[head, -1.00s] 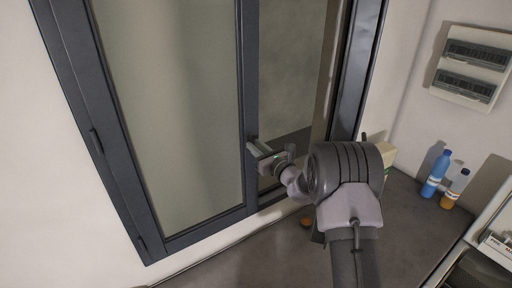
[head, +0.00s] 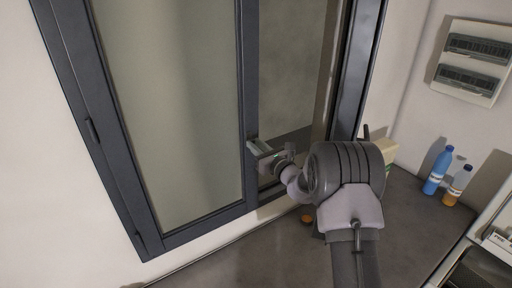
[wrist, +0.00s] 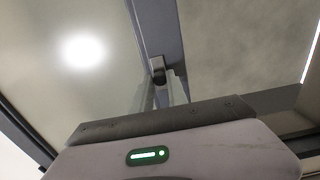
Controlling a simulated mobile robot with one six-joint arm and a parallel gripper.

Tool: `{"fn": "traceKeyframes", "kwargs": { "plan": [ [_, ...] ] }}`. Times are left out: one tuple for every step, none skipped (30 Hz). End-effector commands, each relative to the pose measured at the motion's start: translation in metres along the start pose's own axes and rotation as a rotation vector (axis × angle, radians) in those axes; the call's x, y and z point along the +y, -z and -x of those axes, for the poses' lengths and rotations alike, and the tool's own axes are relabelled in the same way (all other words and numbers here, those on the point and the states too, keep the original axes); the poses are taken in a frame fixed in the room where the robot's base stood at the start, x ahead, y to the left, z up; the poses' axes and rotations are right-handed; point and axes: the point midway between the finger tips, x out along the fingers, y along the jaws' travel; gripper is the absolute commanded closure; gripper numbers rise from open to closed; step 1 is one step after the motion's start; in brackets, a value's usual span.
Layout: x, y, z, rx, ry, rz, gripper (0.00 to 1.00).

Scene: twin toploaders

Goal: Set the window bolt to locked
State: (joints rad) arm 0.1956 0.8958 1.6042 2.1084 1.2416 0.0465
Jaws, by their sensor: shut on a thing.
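The window (head: 165,110) has a dark grey frame and a pale pane at left, with a narrower section at right. The small dark window bolt (wrist: 158,70) sits on the middle upright of the frame, seen close in the wrist view. My gripper (wrist: 163,92) is shut on the bolt, its two fingers reaching up to either side of it. In the head view my gripper (head: 254,147) is at the lower part of the middle upright. The fingers partly hide the bolt, and I cannot tell its setting.
A dark counter (head: 270,245) runs below the window. An orange round thing (head: 307,219) lies on it near my arm. A blue bottle (head: 437,172) and an orange bottle (head: 457,187) stand at right. A breaker box (head: 472,62) hangs on the right wall.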

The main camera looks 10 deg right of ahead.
Motion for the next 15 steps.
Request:
{"fn": "traceKeyframes", "kwargs": {
  "plan": [
    [0.0012, 0.0035, 0.0007, 0.010, -0.002, 0.000, 1.00],
    [0.0012, 0.0036, 0.0007, 0.011, -0.002, 0.000, 1.00],
    [0.0013, 0.0039, 0.0008, 0.011, -0.002, -0.001, 1.00],
    [0.0013, 0.0040, 0.0008, 0.012, -0.002, -0.001, 0.79],
    [0.0013, 0.0041, 0.0008, 0.012, -0.002, -0.001, 0.73],
    [0.0013, 0.0040, 0.0008, 0.011, -0.002, -0.001, 0.65],
    [0.0013, 0.0038, 0.0008, 0.011, -0.002, -0.001, 0.60],
    [0.0012, 0.0035, 0.0008, 0.010, -0.002, -0.001, 0.59],
    [0.0012, 0.0033, 0.0007, 0.010, -0.002, -0.001, 0.59],
    [0.0011, 0.0031, 0.0007, 0.010, -0.002, -0.001, 0.59],
    [0.0011, 0.0029, 0.0007, 0.009, -0.002, -0.001, 0.59],
    [0.0010, 0.0028, 0.0007, 0.009, -0.002, -0.001, 0.59],
    [0.0010, 0.0027, 0.0007, 0.009, -0.002, -0.001, 0.59],
    [0.0010, 0.0025, 0.0006, 0.009, -0.002, -0.001, 0.59],
    [0.0009, 0.0025, 0.0007, 0.008, -0.002, -0.001, 0.59]
  ]
}}
